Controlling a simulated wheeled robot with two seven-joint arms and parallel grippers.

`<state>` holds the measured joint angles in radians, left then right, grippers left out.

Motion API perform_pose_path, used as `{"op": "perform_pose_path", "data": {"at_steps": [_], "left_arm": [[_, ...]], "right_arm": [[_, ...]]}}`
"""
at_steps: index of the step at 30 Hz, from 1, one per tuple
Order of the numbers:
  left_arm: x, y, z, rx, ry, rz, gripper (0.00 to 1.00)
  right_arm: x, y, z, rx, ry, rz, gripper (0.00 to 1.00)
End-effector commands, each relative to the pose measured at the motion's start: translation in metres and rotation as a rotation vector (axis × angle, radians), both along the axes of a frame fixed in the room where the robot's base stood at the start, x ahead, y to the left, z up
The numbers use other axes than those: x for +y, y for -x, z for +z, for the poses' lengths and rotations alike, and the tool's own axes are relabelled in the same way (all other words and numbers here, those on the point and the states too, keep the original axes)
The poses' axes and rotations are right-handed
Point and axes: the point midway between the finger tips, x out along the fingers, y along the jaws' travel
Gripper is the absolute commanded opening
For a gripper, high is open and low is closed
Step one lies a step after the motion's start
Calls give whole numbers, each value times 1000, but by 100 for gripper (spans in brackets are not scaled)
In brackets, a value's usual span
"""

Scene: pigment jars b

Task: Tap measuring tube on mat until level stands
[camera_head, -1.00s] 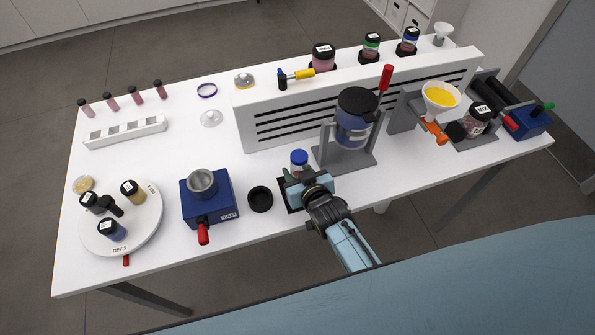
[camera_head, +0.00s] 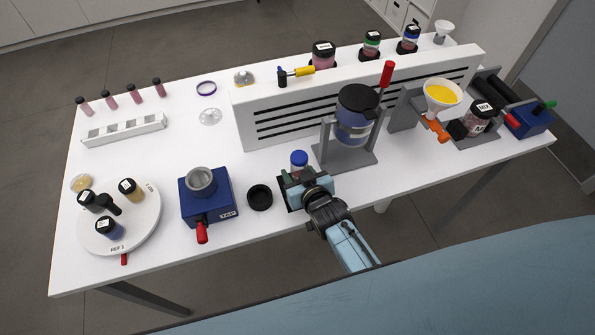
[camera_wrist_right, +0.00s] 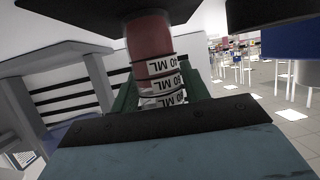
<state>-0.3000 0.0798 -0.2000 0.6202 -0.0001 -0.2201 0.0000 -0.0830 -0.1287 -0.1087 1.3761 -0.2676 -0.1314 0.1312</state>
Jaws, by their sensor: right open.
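The measuring tube (camera_head: 299,160) shows a blue cap in the head view, just beyond my right gripper (camera_head: 305,180). In the right wrist view the tube (camera_wrist_right: 155,62) has reddish contents and several white bands marked in ML. My open right gripper (camera_wrist_right: 168,92) has its green fingers on either side of the tube. Whether they touch it cannot be told. A dark mat (camera_head: 286,197) shows only as an edge beside the gripper, which hides the rest and the tube's lower part. Whether the tube touches the mat is hidden. My left gripper is not in view.
A black round cap (camera_head: 260,197) and the blue TAP box (camera_head: 222,202) with a metal cup stand left of the gripper. A grey stand (camera_head: 345,158) with a blue-filled jar is close on the right. A slotted white rack (camera_head: 310,108) stands behind.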

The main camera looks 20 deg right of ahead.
Motion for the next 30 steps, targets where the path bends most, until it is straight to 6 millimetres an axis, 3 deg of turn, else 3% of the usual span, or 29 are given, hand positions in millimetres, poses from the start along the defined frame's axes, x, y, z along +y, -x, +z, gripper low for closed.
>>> {"op": "perform_pose_path", "data": {"at_steps": [1,9,17,23,24,30], "left_arm": [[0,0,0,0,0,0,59],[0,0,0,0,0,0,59],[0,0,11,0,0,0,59],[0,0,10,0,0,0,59],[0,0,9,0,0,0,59],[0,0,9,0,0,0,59]], "right_arm": [[0,0,1,-1,0,0,44],[0,0,1,-1,0,0,9],[0,0,14,-2,0,1,9],[0,0,13,-1,1,0,9],[0,0,13,-1,1,0,43],[0,0,13,-1,1,0,46]]}}
